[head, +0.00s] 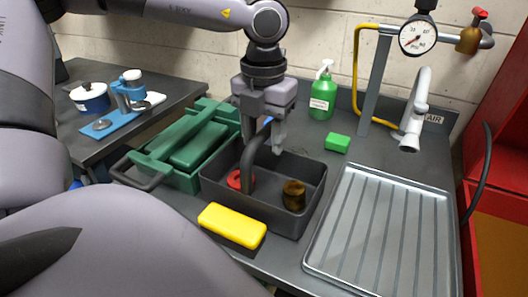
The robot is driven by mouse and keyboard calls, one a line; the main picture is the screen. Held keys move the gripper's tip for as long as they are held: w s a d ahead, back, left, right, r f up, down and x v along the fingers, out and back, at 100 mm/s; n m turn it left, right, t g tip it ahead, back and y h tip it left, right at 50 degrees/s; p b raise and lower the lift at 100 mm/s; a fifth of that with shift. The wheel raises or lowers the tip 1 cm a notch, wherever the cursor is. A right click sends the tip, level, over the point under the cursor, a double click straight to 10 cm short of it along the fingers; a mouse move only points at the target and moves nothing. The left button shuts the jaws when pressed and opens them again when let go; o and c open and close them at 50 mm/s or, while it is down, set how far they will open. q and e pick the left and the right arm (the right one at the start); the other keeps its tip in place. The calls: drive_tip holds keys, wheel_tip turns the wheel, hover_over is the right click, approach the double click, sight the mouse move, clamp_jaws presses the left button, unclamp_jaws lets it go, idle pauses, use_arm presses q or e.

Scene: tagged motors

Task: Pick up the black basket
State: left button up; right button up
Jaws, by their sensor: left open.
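The black basket (262,218) is a dark grey, open-topped bin with an arched handle, standing on the grey bench. A red ring-shaped part (236,180) and a brown cylindrical part (293,195) lie inside it. My left gripper (264,146) points down over the back of the basket, its jaws open. The handle's upper part shows between or just in front of the fingers; I cannot tell whether they touch it. My right gripper is not in view.
A green toolbox (185,150) stands close left of the basket. A yellow block (232,225) is at its front, and a ribbed metal tray (385,230) at its right.

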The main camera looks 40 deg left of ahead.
use_arm(q)
clamp_jaws()
drive_tip(key=shift+w+r, duration=0.1)
drive_tip(key=shift+r, duration=0.2)
